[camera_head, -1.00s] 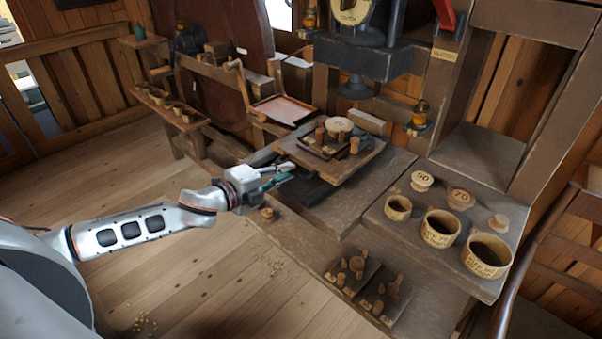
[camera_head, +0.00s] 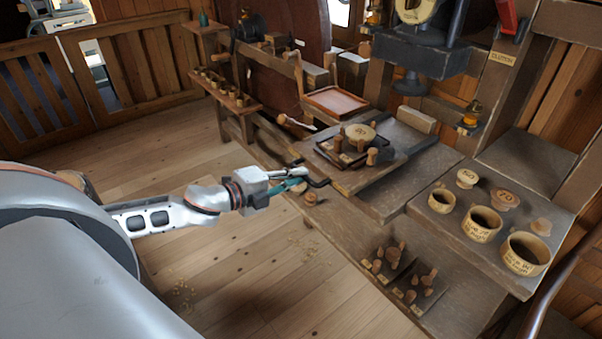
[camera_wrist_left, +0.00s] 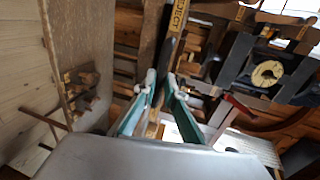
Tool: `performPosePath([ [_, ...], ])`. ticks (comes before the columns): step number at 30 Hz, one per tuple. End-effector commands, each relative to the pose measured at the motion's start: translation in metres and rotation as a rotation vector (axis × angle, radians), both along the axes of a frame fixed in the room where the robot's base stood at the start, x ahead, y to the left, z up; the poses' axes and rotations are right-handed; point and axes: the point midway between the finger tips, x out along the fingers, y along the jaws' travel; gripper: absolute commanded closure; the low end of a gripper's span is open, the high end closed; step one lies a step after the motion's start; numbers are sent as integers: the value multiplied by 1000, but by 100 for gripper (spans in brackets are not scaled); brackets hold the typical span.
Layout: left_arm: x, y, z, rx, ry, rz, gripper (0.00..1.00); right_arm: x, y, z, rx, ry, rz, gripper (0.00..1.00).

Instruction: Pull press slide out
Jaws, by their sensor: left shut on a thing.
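The press slide (camera_head: 378,178) is a dark wooden board projecting toward the left from under the press head (camera_head: 412,60). It carries a dark tray (camera_head: 322,148) with a pale round disc (camera_head: 359,132) and several wooden pegs. A dark bent handle (camera_head: 319,183) sticks out at its near left edge. My left gripper (camera_head: 300,180) is shut on this handle; the fingers partly hide the grip. In the left wrist view the gripper's teal fingers (camera_wrist_left: 160,97) flank a dark and yellow strip; the handle is hard to make out there. My right gripper is not in view.
Wooden cups (camera_head: 482,225) and lids stand on the bench at right. Small pegged boards (camera_head: 388,262) lie on the low front ledge. A red-brown tray (camera_head: 335,103) sits behind the slide. The floor (camera_head: 250,285) at the front left is open.

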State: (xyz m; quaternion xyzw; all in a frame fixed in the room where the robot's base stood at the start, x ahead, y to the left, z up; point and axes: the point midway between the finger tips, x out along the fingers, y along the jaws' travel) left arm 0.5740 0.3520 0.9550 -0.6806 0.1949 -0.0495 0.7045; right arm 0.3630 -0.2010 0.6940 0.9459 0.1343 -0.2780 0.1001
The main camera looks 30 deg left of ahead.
Motion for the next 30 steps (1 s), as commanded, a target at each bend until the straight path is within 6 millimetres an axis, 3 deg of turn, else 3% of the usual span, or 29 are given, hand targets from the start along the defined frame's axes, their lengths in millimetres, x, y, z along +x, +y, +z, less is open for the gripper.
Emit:
performPosePath([
  [17, -1, 1, -1, 1, 1, 2, 100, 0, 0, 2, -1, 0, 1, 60],
  [18, -1, 1, -1, 1, 1, 2, 82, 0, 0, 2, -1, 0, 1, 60],
  [30, -3, 1, 0, -1, 0, 1, 82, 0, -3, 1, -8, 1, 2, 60],
])
